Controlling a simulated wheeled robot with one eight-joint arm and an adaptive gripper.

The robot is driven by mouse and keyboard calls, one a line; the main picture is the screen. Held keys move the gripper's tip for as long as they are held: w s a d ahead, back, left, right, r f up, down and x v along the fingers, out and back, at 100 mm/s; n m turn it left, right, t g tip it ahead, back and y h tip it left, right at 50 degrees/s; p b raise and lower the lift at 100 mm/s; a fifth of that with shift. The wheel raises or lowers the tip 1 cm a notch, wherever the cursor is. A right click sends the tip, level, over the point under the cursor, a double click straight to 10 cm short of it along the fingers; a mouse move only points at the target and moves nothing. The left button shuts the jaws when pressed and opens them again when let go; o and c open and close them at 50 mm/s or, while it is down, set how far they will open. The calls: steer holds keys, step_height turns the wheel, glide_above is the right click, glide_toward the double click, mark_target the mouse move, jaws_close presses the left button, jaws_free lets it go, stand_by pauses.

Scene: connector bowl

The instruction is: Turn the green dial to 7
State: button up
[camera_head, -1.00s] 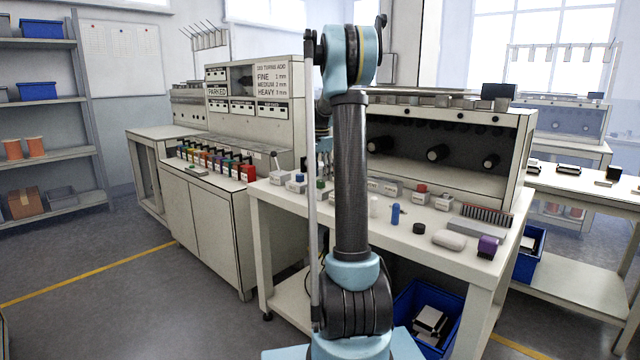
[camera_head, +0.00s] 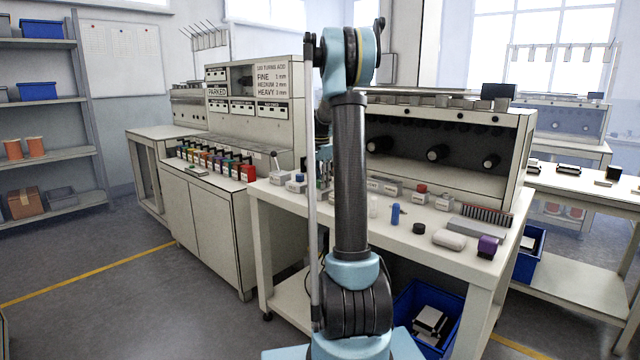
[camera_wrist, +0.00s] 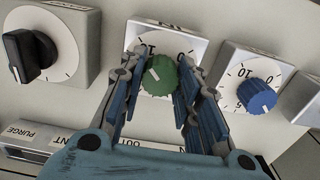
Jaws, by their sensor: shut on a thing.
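The green dial (camera_wrist: 161,76) sits on a white scale plate (camera_wrist: 140,32) in the upper middle of the wrist view. A pale pointer line on its face points up and left in the picture. Some printed scale marks show above the dial, but the fingers hide parts of the scale at both sides. My gripper (camera_wrist: 160,70) has one blue finger on each side of the dial and is shut on it. In the head view my arm hides most of the gripper, and I cannot make out the green dial's setting there.
A black knob (camera_wrist: 29,56) stands left of the green dial and a blue dial (camera_wrist: 257,96) right of it, both close to the fingers. A label plate reading PURGE (camera_wrist: 25,139) lies below. In the head view, small boxes and loose parts cover the white bench (camera_head: 400,236).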

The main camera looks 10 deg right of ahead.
steer(key=shift+n, duration=0.3)
steer(key=n, duration=0.3)
steer(key=shift+n, duration=0.3)
steer(key=n, duration=0.3)
steer(key=shift+n, duration=0.3)
steer(key=n, duration=0.4)
steer(key=shift+n, duration=2.1)
steer(key=o, duration=1.1)
steer(key=shift+c, duration=0.2)
